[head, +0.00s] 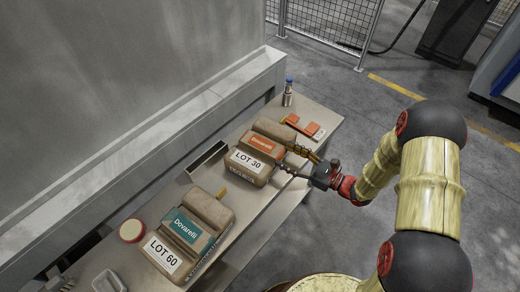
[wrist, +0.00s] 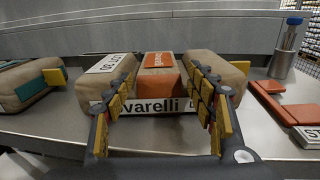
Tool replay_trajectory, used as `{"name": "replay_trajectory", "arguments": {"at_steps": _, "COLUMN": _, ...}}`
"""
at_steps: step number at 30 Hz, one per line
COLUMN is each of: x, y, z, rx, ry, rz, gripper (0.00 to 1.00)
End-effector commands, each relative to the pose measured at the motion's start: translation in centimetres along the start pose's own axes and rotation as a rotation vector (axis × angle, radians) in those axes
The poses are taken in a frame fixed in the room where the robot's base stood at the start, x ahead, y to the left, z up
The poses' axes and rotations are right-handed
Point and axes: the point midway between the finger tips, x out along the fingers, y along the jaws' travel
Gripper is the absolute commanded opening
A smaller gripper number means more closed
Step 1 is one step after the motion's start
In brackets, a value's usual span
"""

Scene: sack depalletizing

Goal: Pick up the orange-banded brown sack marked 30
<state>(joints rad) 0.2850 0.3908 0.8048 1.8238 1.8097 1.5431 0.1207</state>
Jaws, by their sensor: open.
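The orange-banded brown sack marked LOT 30 (head: 262,143) lies on the metal table, its white label facing the near left in the head view. In the wrist view the same sack (wrist: 160,84) lies straight ahead, with its orange band between the fingers. My gripper (head: 288,160) is at the sack's right side in the head view. In the wrist view my gripper (wrist: 163,72) is open, its yellow-padded fingers apart and overlapping the sack in the picture. Whether the pads touch the sack I cannot tell. The fingers hide part of the sack's sides.
A teal-banded sack marked LOT 60 (head: 207,209) lies nearer on the table. A dark open box (head: 207,160) stands by the wall. A flat orange item (head: 305,126) and a blue-capped bottle (head: 288,98) are beyond the sack. A round tub (head: 132,230) sits at left.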

Motion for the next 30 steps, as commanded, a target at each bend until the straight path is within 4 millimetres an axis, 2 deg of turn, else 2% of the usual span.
{"name": "replay_trajectory", "arguments": {"at_steps": 15, "x": 6.2, "y": 0.2, "z": -0.1, "rx": -0.002, "ry": 0.001, "rz": 0.007, "gripper": 0.56}}
{"name": "replay_trajectory", "arguments": {"at_steps": 25, "x": 6.7, "y": 0.1, "z": 0.1, "rx": -0.002, "ry": 0.001, "rz": 0.003, "gripper": 0.56}}
{"name": "replay_trajectory", "arguments": {"at_steps": 30, "x": 6.7, "y": 0.1, "z": 0.1, "rx": -0.002, "ry": 0.001, "rz": 0.004, "gripper": 0.46}}
